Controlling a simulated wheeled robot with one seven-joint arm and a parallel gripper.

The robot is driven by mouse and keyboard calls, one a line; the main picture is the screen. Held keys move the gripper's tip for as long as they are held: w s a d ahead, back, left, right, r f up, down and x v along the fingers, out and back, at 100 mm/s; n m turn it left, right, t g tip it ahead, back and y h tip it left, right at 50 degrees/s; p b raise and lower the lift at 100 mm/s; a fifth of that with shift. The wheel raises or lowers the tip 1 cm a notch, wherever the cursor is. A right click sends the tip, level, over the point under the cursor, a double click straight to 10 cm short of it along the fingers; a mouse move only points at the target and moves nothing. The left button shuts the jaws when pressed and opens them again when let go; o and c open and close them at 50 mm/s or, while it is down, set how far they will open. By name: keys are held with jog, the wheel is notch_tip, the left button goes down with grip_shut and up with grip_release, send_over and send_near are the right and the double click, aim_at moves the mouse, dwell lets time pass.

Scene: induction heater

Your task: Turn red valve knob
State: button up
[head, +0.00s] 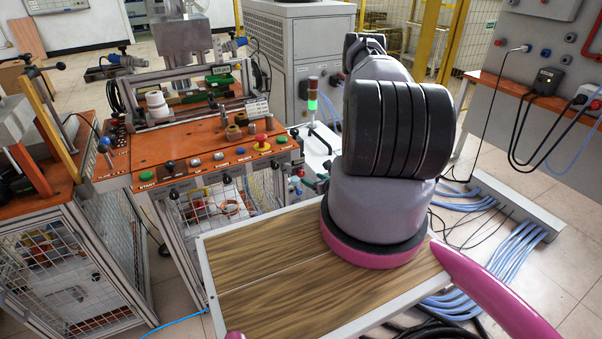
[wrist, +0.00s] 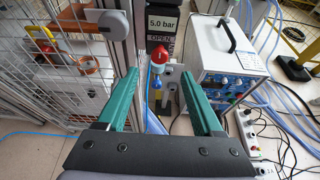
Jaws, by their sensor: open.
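The red valve knob (wrist: 159,56) shows in the wrist view, on a white and blue fitting just below a sign reading "5.0 bar" and "OPEN" (wrist: 162,27). My gripper (wrist: 160,84) is open and empty, its two green fingers spread to the left and right of the knob in the picture. The knob appears beyond the fingertips, roughly centred between them; the exact distance is hard to tell. In the head view my arm hides the gripper, and I cannot make out the valve knob for certain.
A grey instrument box with a black handle (wrist: 228,48) stands right of the knob. A metal profile post and a grey round-ended part (wrist: 114,22) stand close on the left. Blue hoses (head: 495,288) lie on the floor. An orange-topped workbench (head: 205,155) stands left of my arm.

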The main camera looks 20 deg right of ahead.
aim_at(302, 173)
jog(key=x, duration=0.9)
grip_shut()
